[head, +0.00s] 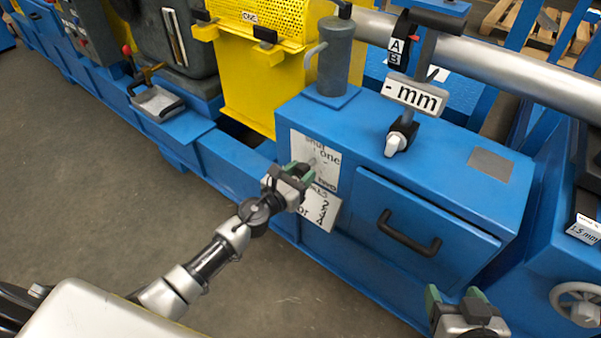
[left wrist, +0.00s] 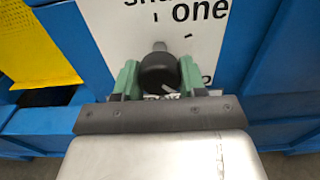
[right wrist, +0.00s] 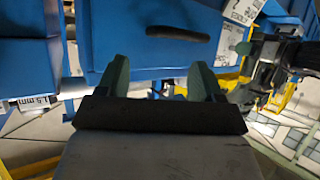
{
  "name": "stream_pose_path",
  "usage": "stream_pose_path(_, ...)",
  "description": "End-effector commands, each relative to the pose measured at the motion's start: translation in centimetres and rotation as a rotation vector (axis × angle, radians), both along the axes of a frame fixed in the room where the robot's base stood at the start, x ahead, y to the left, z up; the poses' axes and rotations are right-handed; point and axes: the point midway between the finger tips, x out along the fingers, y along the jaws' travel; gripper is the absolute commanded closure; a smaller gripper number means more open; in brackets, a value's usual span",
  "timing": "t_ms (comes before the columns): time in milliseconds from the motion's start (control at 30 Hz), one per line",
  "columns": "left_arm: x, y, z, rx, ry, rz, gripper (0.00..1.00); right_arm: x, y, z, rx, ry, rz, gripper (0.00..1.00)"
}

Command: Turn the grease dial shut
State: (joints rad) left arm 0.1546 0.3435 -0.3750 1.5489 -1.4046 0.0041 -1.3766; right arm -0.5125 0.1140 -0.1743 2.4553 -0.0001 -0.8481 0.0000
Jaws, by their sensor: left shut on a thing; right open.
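The grease dial (left wrist: 158,70) is a round black knob with a light pointer mark, on a white plate (left wrist: 190,48) lettered "shut" and "one". My left gripper (left wrist: 158,82) is shut on the dial, one green finger on each side. In the head view my left gripper (head: 290,176) covers the dial in front of the plate (head: 318,158) on the blue cabinet. The pointer's exact setting is hard to read. My right gripper (head: 458,298) is open and empty, below the drawer; its fingers also show in the right wrist view (right wrist: 160,80).
A drawer with a black handle (head: 408,234) is right of the plate. A grey cylinder (head: 335,55) and a "- mm" sign (head: 414,95) with a white-tipped knob (head: 398,140) stand on the cabinet (head: 420,160). A handwheel (head: 580,304) is at the right. The floor in front is clear.

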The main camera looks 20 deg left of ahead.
Motion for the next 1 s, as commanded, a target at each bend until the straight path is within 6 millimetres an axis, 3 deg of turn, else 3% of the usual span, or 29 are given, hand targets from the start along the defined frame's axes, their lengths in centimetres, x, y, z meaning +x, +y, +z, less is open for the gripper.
stream_pose_path(500,-0.1,-0.1,0.0,-0.411,0.150,0.000,0.83,-0.7,-0.5,-0.7,-0.020,0.078,-0.009,0.33)
stream_pose_path(1000,-0.1,-0.2,0.2,-0.858,0.311,0.001,0.83,-4.0,-1.7,-2.9,-0.078,0.342,-0.026,0.33)
